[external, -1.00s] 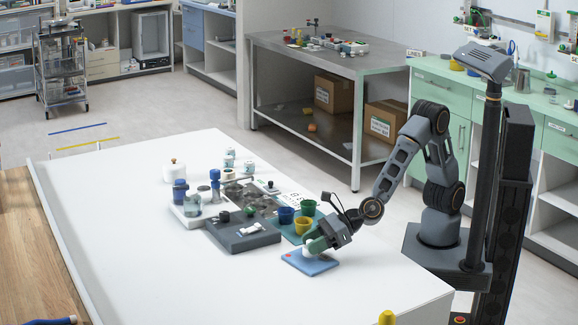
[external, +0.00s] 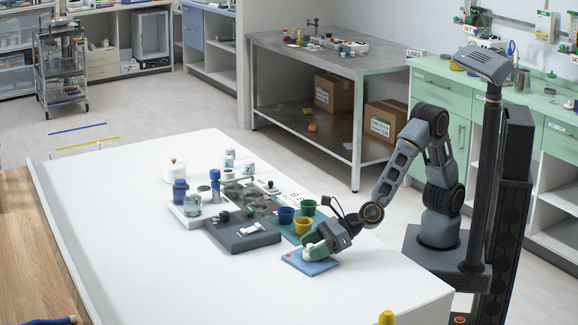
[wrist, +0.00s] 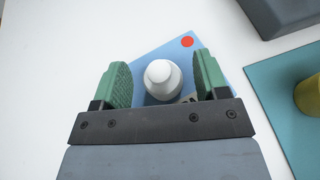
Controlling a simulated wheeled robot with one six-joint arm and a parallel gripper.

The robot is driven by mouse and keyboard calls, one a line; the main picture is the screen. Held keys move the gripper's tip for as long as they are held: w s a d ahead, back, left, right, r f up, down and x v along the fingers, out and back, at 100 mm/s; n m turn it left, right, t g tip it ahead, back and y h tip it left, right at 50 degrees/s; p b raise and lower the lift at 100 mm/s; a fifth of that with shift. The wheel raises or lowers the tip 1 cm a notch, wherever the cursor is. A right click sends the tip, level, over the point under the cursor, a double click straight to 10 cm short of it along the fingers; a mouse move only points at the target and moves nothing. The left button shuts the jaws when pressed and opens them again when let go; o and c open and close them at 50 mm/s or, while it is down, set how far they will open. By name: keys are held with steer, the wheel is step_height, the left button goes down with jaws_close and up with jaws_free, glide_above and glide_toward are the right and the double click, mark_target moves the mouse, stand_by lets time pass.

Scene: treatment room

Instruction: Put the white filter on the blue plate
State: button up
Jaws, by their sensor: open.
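The white filter (wrist: 163,78) stands on the blue plate (wrist: 150,50) in the wrist view, between my green finger pads. My gripper (wrist: 163,82) is open, with a gap on each side of the filter. The plate has a red dot near one corner. In the external view the filter (external: 309,252) shows as a small white shape at my gripper (external: 315,248), low over the blue plate (external: 308,264). My gripper hides part of the filter and plate there.
A dark grey tray (external: 240,240) lies left of the plate. A teal mat (external: 291,236) with blue, green and yellow cups stands just behind. Jars and a white canister (external: 174,171) are farther back. The white table is clear in front of the plate.

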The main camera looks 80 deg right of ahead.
steer(key=shift+r, duration=0.2)
steer(key=p+v, duration=0.1)
steer(key=v, duration=1.1)
steer(key=shift+p, duration=0.35)
